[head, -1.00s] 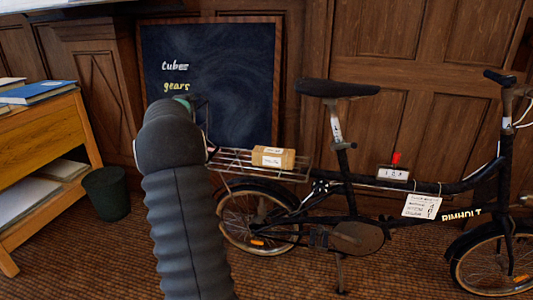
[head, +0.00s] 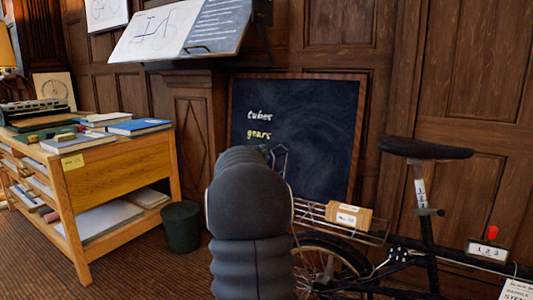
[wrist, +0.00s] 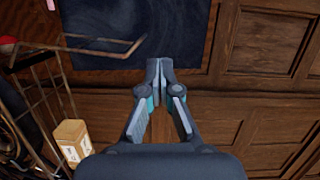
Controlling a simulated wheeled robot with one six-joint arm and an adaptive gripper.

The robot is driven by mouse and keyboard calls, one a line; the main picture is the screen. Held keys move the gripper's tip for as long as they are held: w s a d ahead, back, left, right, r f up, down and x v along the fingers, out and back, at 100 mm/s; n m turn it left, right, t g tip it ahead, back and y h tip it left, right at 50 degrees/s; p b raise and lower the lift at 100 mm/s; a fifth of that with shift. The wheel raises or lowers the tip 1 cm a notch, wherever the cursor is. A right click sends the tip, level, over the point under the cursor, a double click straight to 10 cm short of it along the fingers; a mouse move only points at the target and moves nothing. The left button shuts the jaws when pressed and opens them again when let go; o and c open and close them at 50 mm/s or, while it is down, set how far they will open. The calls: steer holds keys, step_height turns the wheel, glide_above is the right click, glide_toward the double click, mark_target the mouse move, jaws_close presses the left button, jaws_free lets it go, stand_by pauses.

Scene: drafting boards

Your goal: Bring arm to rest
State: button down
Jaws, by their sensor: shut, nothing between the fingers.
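My arm (head: 248,215) rises in the middle of the head view, bent at a thick dark joint. My gripper (wrist: 160,68) is shut and empty in the wrist view, its fingertips together. It points toward the chalkboard (wrist: 185,30) and the wood panelling. In the head view most of the gripper is hidden behind my arm; only a dark bit shows beside the joint.
A bicycle (head: 425,195) stands at right; its rear rack (head: 315,212) is close to my arm and carries a small box (head: 348,215). The chalkboard (head: 310,120) leans behind. A wooden cabinet (head: 120,175) and a bin (head: 182,228) stand at left, with floor before them.

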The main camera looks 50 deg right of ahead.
steer(key=shift+s+a+r, duration=0.1)
steer(key=shift+a, duration=0.1)
stand_by(0.6)
steer(key=w+a+f+n+t+y, duration=0.35)
steer(key=a+f+n+y, duration=0.25)
steer(key=f+n, duration=0.3)
steer(key=s+a+f+n+g+y, duration=0.1)
steer(key=a+f+n+y, duration=0.25)
steer(key=a, duration=0.55)
steer(key=s+a+f+n+g+y, duration=0.1)
steer(key=s+a+f+n+y, duration=0.2)
steer(key=a, duration=0.6)
steer(key=s+a+n+g+y, duration=0.1)
steer(key=s+a+n+y, duration=0.1)
steer(key=s+a+n, duration=0.5)
steer(key=s+a+f+n+g+y, duration=0.1)
steer(key=s+a+n, duration=0.7)
steer(key=s+a, duration=1)
steer(key=a+y, duration=0.1)
steer(key=a, duration=0.6)
steer(key=shift+s+a+f, duration=0.15)
steer(key=shift+s, duration=0.25)
